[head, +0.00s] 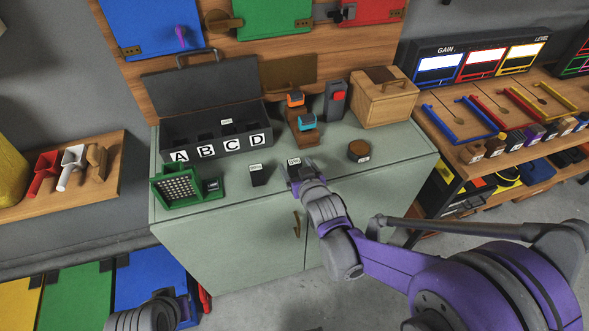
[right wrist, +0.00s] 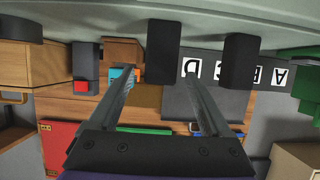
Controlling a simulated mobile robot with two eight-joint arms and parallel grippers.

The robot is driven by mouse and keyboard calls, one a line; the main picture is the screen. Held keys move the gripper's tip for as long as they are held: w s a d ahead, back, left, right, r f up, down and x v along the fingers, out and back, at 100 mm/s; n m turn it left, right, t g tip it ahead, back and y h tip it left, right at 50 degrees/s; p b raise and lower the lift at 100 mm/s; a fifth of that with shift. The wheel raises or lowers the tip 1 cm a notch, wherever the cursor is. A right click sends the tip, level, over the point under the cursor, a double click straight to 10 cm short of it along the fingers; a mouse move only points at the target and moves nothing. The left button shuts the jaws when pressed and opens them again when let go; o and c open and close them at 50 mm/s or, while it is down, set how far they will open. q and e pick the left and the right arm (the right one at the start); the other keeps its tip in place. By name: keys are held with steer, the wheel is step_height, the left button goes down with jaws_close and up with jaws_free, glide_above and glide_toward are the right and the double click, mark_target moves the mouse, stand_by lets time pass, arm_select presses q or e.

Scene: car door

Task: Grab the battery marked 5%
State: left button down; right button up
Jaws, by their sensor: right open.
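A black block-shaped battery (head: 292,171) with a white label on top stands at the front of the green cabinet top, at the tip of my right gripper (head: 296,176). The label is too small to read surely. In the right wrist view, which is upside down, this battery (right wrist: 162,50) stands upright between the two open fingertips of my right gripper (right wrist: 158,62). Contact with the fingers cannot be told. A second black labelled battery (head: 259,176) stands just to its left; it also shows in the wrist view (right wrist: 240,60). My left gripper's fingers are not visible.
A black case (head: 217,148) lettered A to D stands open behind, with a labelled item (head: 227,122) inside. A green device (head: 176,186) is at left, a round brown item (head: 359,152) at right. A wooden box (head: 383,98) stands back right. Cabinet top between these is clear.

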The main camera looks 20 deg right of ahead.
steer(key=shift+x, duration=1.15)
jaws_close()
